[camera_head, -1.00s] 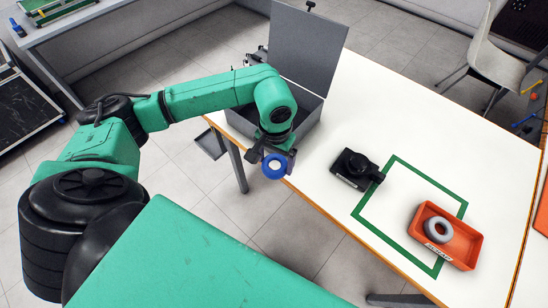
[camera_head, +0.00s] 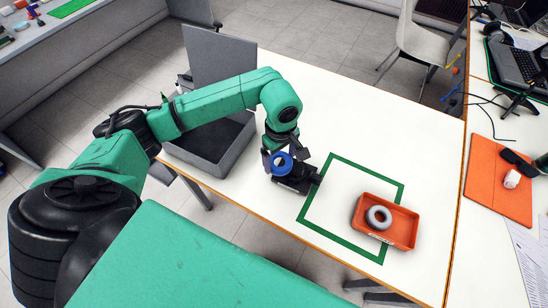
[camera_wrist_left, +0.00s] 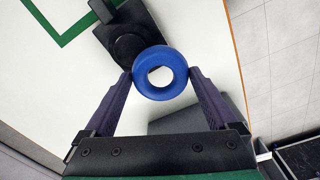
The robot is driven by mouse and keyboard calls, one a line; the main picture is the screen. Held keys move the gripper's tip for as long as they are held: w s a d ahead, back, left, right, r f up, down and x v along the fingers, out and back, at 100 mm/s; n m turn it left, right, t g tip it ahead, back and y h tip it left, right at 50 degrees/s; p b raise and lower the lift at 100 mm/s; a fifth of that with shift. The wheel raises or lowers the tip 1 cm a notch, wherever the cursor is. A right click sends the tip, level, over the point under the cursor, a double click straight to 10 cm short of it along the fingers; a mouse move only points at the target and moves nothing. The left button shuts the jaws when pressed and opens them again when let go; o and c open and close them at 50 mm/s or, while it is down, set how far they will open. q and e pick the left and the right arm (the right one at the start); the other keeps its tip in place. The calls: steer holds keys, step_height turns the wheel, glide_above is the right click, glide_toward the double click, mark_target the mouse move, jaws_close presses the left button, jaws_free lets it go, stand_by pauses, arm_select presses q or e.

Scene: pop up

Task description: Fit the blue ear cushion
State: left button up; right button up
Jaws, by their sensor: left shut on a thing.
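The blue ear cushion (camera_head: 282,157), a thick ring, is held by my left gripper (camera_head: 278,160). In the left wrist view the blue ear cushion (camera_wrist_left: 160,73) sits between the two fingertips of the left gripper (camera_wrist_left: 160,76), its hole facing the camera. A black device (camera_head: 294,182) lies on the white table just below the gripper, partly hidden by it. In the left wrist view the black device (camera_wrist_left: 131,38) is behind the cushion, with a round part close to it. I cannot tell whether cushion and device touch. My right gripper is not in view.
A green square outline (camera_head: 322,242) is on the table, with an orange tray (camera_head: 405,236) holding a grey ring (camera_head: 379,217) over its right side. An open grey box (camera_head: 212,168) stands at left. An orange mat (camera_head: 480,180) lies on another table at right.

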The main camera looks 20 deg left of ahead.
arm_select(q)
steer(key=d+n+p, duration=0.1)
steer(key=n, duration=0.3)
steer(key=w+r+n+p, duration=0.1)
steer(key=n, duration=0.4)
steer(key=w+d+r+n+p, duration=0.1)
steer(key=n, duration=0.4)
steer(key=shift+w+d+r+p, duration=0.15)
steer(key=shift+w+d+p, duration=0.1)
steer(key=shift+d+p, duration=0.15)
steer(key=n, duration=0.2)
steer(key=d+n+p, duration=0.1)
steer(key=n, duration=0.2)
steer(key=shift+w+r, duration=0.15)
steer(key=shift+w, duration=0.05)
steer(key=shift+w+n, duration=0.1)
steer(key=shift+n, duration=1)
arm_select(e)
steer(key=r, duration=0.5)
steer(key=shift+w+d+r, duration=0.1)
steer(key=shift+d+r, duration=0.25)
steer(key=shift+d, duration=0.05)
